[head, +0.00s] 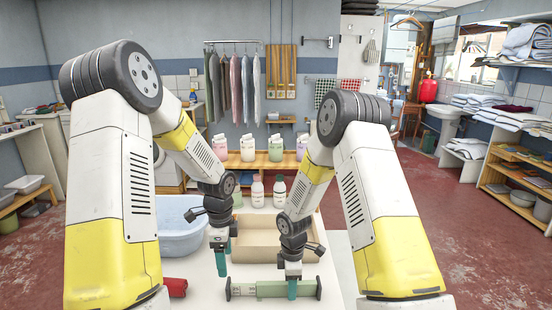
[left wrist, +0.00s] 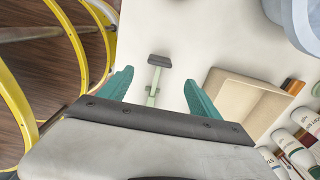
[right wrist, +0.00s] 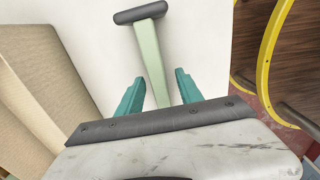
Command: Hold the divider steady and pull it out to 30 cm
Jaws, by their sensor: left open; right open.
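The divider (head: 268,289) is a pale green bar with a dark pad at each end, lying across the white table near its front. My right gripper (head: 292,288) is open at the bar's right part. In the right wrist view the bar (right wrist: 150,55) runs between its open fingers (right wrist: 160,77); I cannot tell if they touch it. My left gripper (head: 221,263) is open and empty, apart from the divider, above and beyond its left end. In the left wrist view the divider (left wrist: 153,84) shows small and farther off between the open fingers (left wrist: 158,77).
An open beige tray (head: 262,225) stands on the table behind the divider. A pale blue basin (head: 180,240) is to the left. White bottles (head: 257,192) stand behind the tray. A red object (head: 176,287) lies at front left. Bare white table (head: 335,245) is at right.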

